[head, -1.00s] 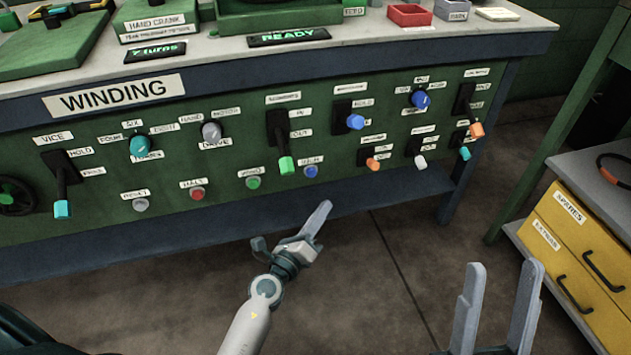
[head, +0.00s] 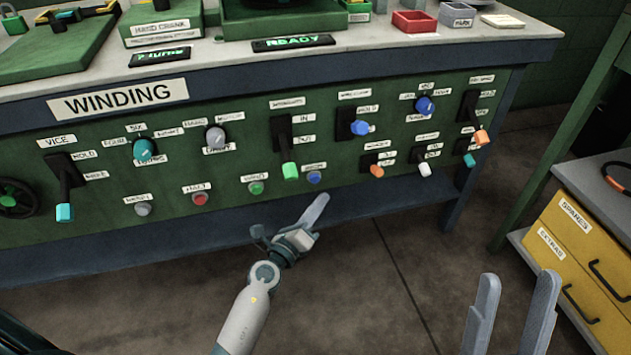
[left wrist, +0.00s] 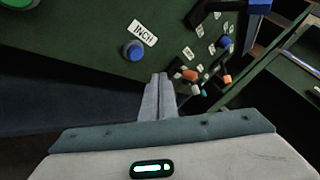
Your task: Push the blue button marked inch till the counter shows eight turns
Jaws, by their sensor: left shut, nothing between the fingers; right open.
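The blue inch button (head: 314,177) is on the green front panel, right of the green button. In the left wrist view the blue button (left wrist: 134,51) sits beside its INCH label (left wrist: 142,33). My left gripper (head: 323,198) is shut and empty, its fingertips just below the button in the head view. In the left wrist view the shut fingers (left wrist: 159,78) point at the panel, right of and below the button, with a gap in the picture. The counter (head: 159,57) is lit with "turns"; its digit is blurred now. My right gripper (head: 518,278) is open and empty, low at the right.
A lever with a green handle (head: 290,170) hangs just left of the blue button. A green button (head: 256,188) and a red button (head: 200,198) lie further left. A READY display (head: 292,42) is on the bench edge. A yellow drawer unit (head: 565,245) stands at the right.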

